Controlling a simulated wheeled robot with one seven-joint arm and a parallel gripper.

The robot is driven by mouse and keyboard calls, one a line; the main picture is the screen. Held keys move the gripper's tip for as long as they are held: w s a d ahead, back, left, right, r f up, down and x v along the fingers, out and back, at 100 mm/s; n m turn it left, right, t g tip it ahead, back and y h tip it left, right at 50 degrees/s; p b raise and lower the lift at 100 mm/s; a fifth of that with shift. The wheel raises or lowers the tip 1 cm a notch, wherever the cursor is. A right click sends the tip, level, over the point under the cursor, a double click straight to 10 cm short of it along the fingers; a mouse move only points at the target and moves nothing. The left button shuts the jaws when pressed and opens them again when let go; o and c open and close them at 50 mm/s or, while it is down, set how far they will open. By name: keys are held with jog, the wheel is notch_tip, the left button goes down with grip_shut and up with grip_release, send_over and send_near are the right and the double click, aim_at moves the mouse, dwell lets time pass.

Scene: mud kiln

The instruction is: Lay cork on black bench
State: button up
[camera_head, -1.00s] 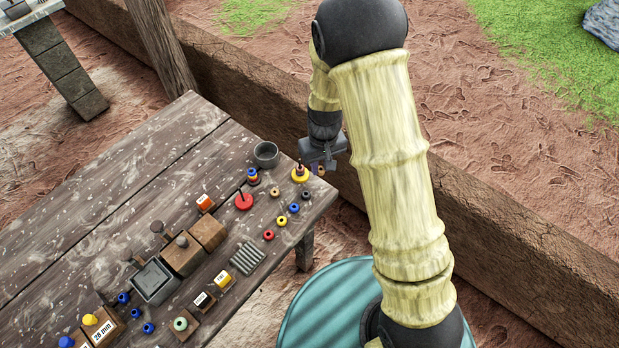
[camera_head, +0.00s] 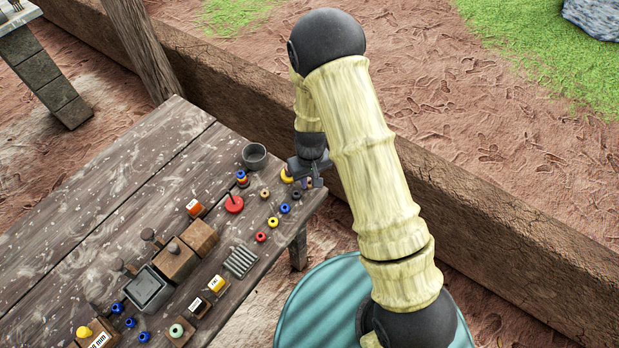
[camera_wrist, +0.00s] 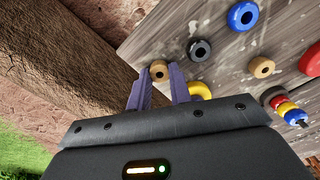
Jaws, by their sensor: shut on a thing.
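The cork (camera_wrist: 159,71) is a small tan piece with a dark hole, between my fingertips in the wrist view. My gripper (camera_wrist: 159,80) is shut on it with its two purple fingers. In the head view my gripper (camera_head: 308,178) is at the right corner of the wooden table (camera_head: 190,130), near its edge. The cork is too small to make out clearly there. From these views I cannot tell its height over the table. I see no bench that is clearly black.
Near my gripper on the table are a yellow ring (camera_wrist: 199,91), a dark ring (camera_wrist: 199,49), a blue ring (camera_wrist: 242,15), another tan ring (camera_wrist: 261,67) and a grey pot (camera_head: 255,156). Wooden blocks (camera_head: 176,262) and a ribbed grey piece (camera_head: 241,261) lie further along. A low earthen wall (camera_head: 455,190) runs behind.

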jog(key=shift+s, duration=0.15)
jog(key=shift+f, duration=0.1)
jog(key=o, duration=0.8)
notch_tip(320, 180, up, 12)
jog(key=shift+d+r, duration=0.15)
jog(key=shift+r, duration=0.05)
dwell(0.6)
